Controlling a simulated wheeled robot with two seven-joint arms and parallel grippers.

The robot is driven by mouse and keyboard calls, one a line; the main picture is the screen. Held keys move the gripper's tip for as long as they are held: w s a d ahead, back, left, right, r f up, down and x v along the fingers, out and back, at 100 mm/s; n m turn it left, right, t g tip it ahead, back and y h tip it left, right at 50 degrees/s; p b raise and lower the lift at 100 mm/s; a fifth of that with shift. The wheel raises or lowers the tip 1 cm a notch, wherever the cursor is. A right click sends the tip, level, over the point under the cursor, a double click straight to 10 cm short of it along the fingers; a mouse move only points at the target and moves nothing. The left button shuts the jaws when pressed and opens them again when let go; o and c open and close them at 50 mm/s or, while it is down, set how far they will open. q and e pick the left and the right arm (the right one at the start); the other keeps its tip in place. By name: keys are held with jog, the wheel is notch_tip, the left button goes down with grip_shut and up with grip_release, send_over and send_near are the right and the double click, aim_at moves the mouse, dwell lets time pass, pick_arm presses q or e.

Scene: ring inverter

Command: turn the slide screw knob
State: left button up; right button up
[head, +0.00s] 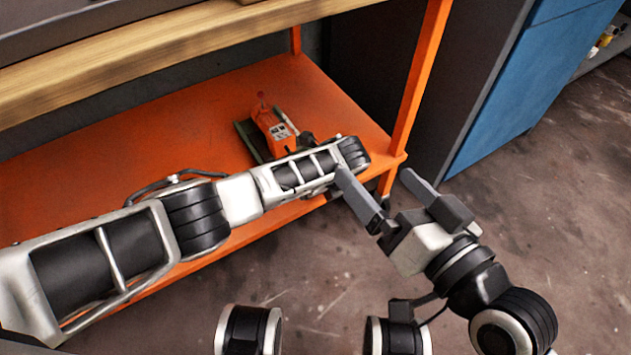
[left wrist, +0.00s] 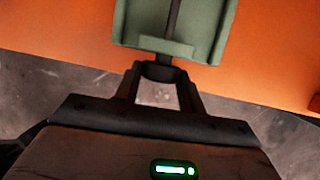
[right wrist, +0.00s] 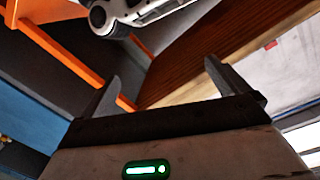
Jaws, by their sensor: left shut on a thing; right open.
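The slide is a green base (left wrist: 205,25) with a dark screw rod (left wrist: 173,18) along its middle, in the left wrist view. The knob (left wrist: 158,72) is a dark round piece at the rod's near end. My left gripper (left wrist: 160,78) is shut on the knob, a finger on either side. In the head view an orange device (head: 272,128) sits on the green base (head: 246,140) on the orange shelf; my left arm hides the knob and most of the left gripper there. My right gripper (head: 374,173) is open and empty, in front of the shelf.
The orange shelf (head: 150,130) lies under a wooden bench top (head: 150,55). An orange post (head: 418,75) stands at its right front corner. A blue cabinet (head: 545,80) is to the right. The concrete floor (head: 560,190) is clear on the right.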

pick_arm(q)
jog(key=p, duration=0.1)
jog(key=h+p, duration=0.1)
jog(key=shift+s+a+r+t+p, duration=0.15)
jog(key=shift+s+r+t+p, duration=0.05)
jog(key=shift+r+t+p, duration=0.15)
jog(key=shift+a+f+n+t+h+p, duration=0.15)
jog(key=shift+n+t+h+p, duration=0.2)
jog(key=shift+h+p, duration=0.4)
jog(key=shift+f+t+h+p, duration=0.15)
jog(key=shift+t+h+p, duration=0.45)
jog(key=shift+p, duration=0.15)
jog(key=shift+f+n+t+h, duration=0.1)
jog(key=shift+n+t+h, duration=0.15)
jog(key=shift+t+h, duration=0.1)
pick_arm(e)
jog(key=shift+s+d+f+n+g+h, duration=0.1)
jog(key=shift+d+f+n+g+h, duration=0.8)
jog(key=shift+d+f+n+h, duration=0.25)
jog(key=shift+a, duration=0.1)
pick_arm(q)
jog(key=o, duration=1)
